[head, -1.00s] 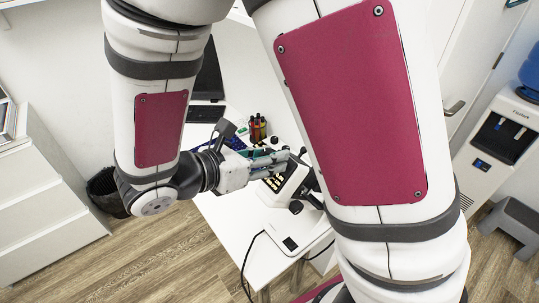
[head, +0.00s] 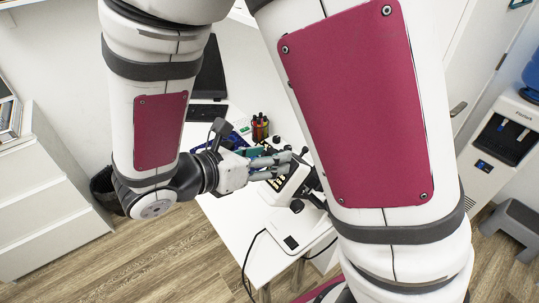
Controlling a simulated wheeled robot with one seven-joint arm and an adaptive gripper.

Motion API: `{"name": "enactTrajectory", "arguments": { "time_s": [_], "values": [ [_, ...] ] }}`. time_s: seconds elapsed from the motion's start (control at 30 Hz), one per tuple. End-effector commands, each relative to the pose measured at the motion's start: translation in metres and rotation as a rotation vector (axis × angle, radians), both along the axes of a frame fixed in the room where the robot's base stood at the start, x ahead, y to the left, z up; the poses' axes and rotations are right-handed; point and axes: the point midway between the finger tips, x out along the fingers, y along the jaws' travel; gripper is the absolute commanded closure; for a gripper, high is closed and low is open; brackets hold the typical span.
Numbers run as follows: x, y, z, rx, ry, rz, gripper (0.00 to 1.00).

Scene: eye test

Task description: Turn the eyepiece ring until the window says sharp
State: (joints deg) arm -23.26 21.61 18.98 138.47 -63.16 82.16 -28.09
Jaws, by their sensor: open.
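A white instrument (head: 282,190) with dark knobs and a black part at its right stands on the white desk, partly hidden behind my arm. Its pale base (head: 287,228) reaches toward the desk's near edge and has a small dark window (head: 290,243); any word on it is too small to read. I cannot clearly make out the eyepiece ring. My gripper (head: 282,165) is open, with its grey fingers pointing right at the upper part of the instrument. Whether they touch it or stand around the ring, I cannot tell.
A pen holder (head: 260,129) stands just behind my gripper, and a dark keyboard (head: 206,113) lies farther back on the desk. A black cable (head: 246,262) hangs over the front edge. A drawer cabinet (head: 45,205) is at the left, a water dispenser (head: 497,150) at the right.

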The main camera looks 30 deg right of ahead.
Motion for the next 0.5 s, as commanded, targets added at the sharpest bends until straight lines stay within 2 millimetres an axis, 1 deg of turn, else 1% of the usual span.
{"name": "enactTrajectory", "arguments": {
  "time_s": [0.3,0.5],
  "values": [
    [-0.017,0.056,0.024,0.003,-0.003,0.006,0.49],
    [-0.026,0.084,0.037,0.002,0.000,0.005,0.49]
  ]
}}
